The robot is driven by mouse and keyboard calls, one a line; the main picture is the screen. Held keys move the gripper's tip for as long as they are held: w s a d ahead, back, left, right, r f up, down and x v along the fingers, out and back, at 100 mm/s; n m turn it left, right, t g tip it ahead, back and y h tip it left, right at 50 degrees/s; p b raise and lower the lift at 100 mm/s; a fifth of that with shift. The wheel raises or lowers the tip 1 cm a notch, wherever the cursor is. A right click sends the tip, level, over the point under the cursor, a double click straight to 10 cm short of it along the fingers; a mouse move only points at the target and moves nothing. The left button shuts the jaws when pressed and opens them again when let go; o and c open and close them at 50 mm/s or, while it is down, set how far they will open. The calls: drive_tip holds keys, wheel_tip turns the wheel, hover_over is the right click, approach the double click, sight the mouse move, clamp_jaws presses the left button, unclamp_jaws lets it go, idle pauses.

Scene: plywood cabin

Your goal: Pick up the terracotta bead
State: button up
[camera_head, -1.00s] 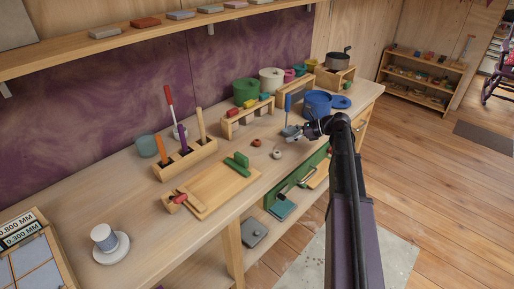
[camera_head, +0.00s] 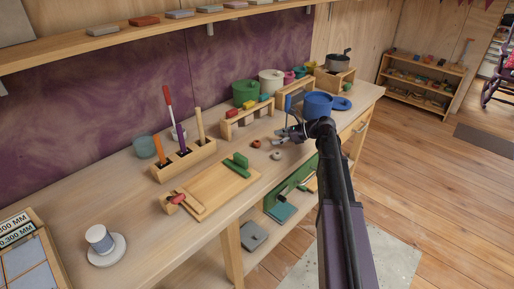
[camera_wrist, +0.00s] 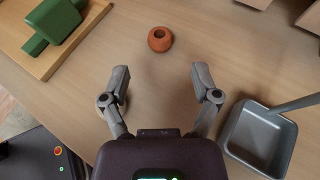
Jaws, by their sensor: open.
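The terracotta bead (camera_wrist: 160,39) is a small round orange-brown bead with a dark hole on top. It sits on the wooden bench, and in the head view it shows as a small spot (camera_head: 256,144) right of the green piece. My gripper (camera_wrist: 159,77) is open and empty in the wrist view, its two fingers spread. The bead lies beyond the fingertips, roughly midway between them and apart from both. In the head view my gripper (camera_head: 290,134) is to the right of the bead, small and partly hidden by my arm.
A pale bead (camera_head: 276,156) lies near the terracotta one; in the wrist view it is partly behind the left finger. A grey dustpan-like tray (camera_wrist: 262,138) is right of my gripper. A board with a green block (camera_wrist: 58,19) is at upper left. Bench around the bead is clear.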

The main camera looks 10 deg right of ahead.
sight(259, 142)
drive_tip(key=shift+b+x, duration=0.3)
drive_tip(key=shift+x, duration=1.05)
drive_tip(key=b+x, duration=0.2)
drive_tip(key=x, duration=0.2)
drive_tip(key=shift+f, duration=0.25)
drive_tip(key=shift+w+a+f, duration=0.15)
drive_tip(key=shift+w+a, duration=0.1)
drive_tip(key=shift+a, duration=0.25)
drive_tip(key=c, duration=1)
